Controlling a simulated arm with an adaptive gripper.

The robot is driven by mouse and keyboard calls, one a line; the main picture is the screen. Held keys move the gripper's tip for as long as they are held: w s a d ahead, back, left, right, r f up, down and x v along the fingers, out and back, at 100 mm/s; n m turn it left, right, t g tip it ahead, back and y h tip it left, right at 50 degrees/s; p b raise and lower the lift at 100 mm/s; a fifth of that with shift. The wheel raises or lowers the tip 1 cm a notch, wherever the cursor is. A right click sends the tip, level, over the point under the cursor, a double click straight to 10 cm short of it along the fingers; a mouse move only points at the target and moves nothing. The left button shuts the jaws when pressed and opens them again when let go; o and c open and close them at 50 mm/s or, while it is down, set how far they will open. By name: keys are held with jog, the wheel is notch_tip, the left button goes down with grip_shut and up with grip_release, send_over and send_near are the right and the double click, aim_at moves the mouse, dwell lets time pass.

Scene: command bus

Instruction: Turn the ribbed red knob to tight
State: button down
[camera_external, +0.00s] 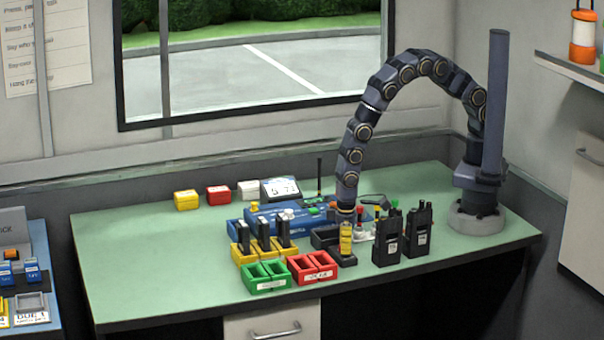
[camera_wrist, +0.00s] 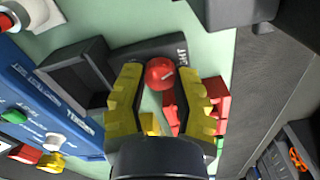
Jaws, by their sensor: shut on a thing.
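The red knob (camera_wrist: 161,74) sits on a dark block (camera_wrist: 150,48) in the wrist view, with a pale mark line on its top. Pale lettering on the block, of which "GHT" shows, is beside the knob, near the right finger. My gripper (camera_wrist: 160,82) has its yellow fingers on both sides of the knob and is shut on it. The fingers hide the knob's sides, and its ribs are too small to make out. In the external view my gripper (camera_external: 345,238) points down at the dark block (camera_external: 344,258), and the knob is hidden there.
A blue unit (camera_external: 285,222) with an open dark bin (camera_wrist: 72,80) beside it stands close to the gripper. Green bins (camera_external: 266,276) and red bins (camera_external: 313,268) are in front. Black radios (camera_external: 387,243) stand to the right. The table's left part (camera_external: 140,255) is clear.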

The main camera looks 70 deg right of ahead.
dwell(0.3)
jog(key=c, duration=0.7)
grip_release()
notch_tip(320, 180, up, 12)
